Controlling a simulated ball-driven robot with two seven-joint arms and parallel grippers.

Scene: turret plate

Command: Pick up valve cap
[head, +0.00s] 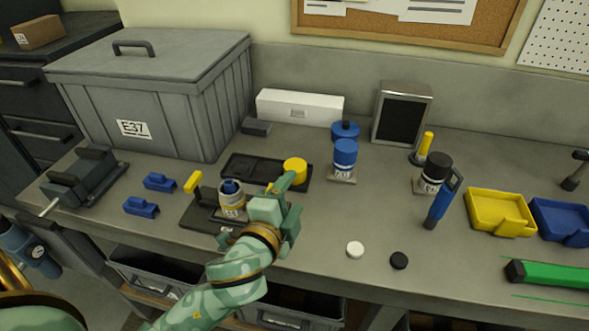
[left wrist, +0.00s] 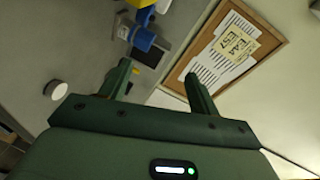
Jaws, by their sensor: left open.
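My left gripper (head: 284,202) is open and empty, above the bench near the middle. In the left wrist view its two fingers (left wrist: 158,84) stand apart with nothing between them. No part is labelled as the valve cap. A small round white cap (head: 355,249) and a small round black cap (head: 399,260) lie near the bench's front edge, right of the gripper. A white disc (left wrist: 57,89) shows left of the fingers in the left wrist view. A grey-and-blue valve-like part (head: 231,196) stands on a dark plate (head: 200,215) beside the gripper. My right gripper is not in view.
A yellow cylinder (head: 295,168) sits on a black tray (head: 240,167) just behind the gripper. A blue bottle (head: 345,155), a black-topped bottle (head: 433,172) and a blue hand tool (head: 441,203) stand to the right. A grey bin (head: 180,105) fills the back left.

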